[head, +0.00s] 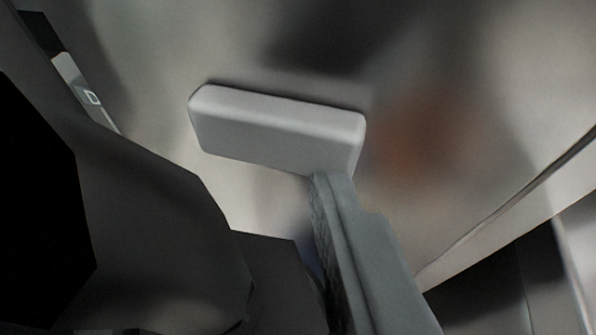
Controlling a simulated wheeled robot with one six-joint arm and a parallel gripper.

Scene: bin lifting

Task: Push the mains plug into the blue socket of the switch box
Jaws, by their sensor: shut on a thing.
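A pale grey block (275,128) with rounded edges lies across the middle of the head view, tilted slightly down to the right. I cannot tell for sure whether it is the mains plug. My gripper (312,210) comes up from the bottom. Its grey right finger, with a ribbed inner face, meets the block's lower right edge. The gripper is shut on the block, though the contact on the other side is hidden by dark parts. I cannot make out the blue socket or the switch box.
A blurred, shiny metal-like surface (235,45) fills the background, with a reddish-brown smear on the right. A small pale fitting with a square mark (88,95) shows at the upper left. A curved edge (510,205) crosses the lower right, with dark areas below it.

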